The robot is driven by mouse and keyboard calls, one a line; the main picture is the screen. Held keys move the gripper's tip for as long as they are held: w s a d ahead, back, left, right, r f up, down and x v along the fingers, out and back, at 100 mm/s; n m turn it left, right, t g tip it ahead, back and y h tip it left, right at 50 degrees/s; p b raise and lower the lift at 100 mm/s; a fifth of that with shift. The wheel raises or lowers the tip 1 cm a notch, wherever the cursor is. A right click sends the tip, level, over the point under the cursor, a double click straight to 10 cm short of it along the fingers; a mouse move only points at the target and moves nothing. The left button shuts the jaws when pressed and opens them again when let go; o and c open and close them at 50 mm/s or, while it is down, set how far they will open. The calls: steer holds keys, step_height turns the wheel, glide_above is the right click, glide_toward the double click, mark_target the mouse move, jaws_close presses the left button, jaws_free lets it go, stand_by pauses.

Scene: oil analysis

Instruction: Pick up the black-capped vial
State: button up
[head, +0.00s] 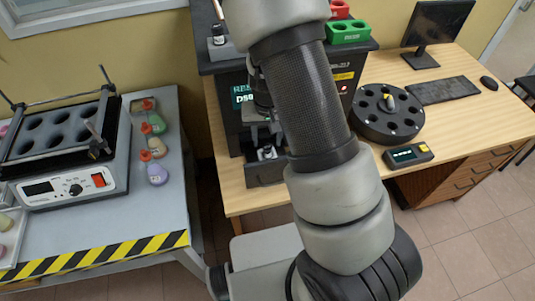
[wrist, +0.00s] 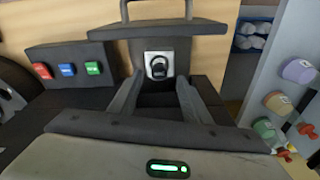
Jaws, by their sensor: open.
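The black-capped vial (wrist: 158,68) shows in the wrist view as a round black top against a small pale square holder on the dark analyser. It lies between and just beyond the tips of my gripper (wrist: 159,92), whose two fingers are apart with nothing held. In the head view, what looks like the same vial (head: 267,153) sits low in the front of the analyser (head: 241,110). My gripper is above it there, largely hidden behind my arm. The vial's body is mostly hidden in the wrist view.
Red, blue and green buttons (wrist: 67,70) sit left in the wrist view. In the head view, a round black carousel (head: 388,112) and small display box (head: 408,155) stand right of the analyser. A green rack (head: 348,32) is on top. Flasks (head: 157,172) stand on the left bench.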

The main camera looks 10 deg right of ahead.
mark_target(268, 147)
steer(key=f, duration=0.5)
steer(key=shift+w+d+f+b, duration=0.1)
steer(key=shift+w+d+b, duration=0.1)
steer(key=shift+b, duration=0.2)
jaws_close()
